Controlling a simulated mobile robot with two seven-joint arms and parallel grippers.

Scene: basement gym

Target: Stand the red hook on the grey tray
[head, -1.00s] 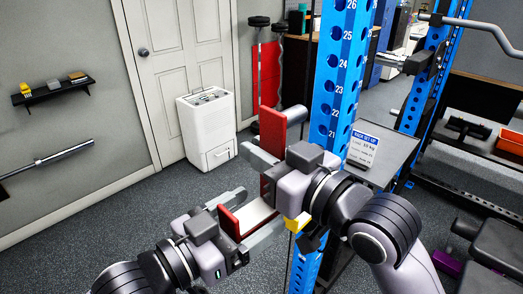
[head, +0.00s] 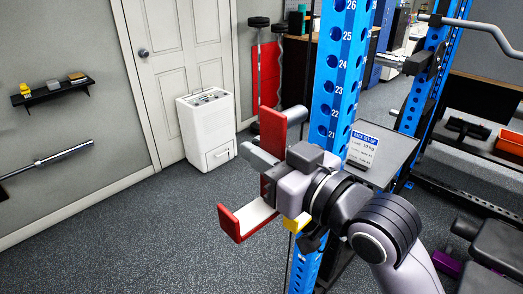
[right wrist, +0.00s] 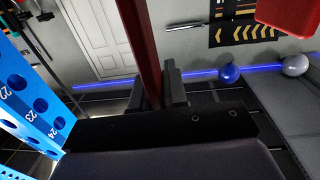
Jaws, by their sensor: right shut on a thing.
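My right gripper (head: 264,165) is shut on the upright plate and holds the hook in the air, left of the blue rack post. In the right wrist view, the red plate (right wrist: 143,45) runs up from between the gripper's fingers (right wrist: 158,95). A grey tray-like top (head: 398,150) with a dark rim lies behind and right of the blue post, partly hidden by it. My left gripper is out of the head view.
The blue post (head: 338,90) with numbered holes stands just right of the hook. A sign card (head: 362,147) stands at the grey top. A white appliance (head: 207,128) stands by the door. The floor at left is clear. A black bench (head: 490,240) is at lower right.

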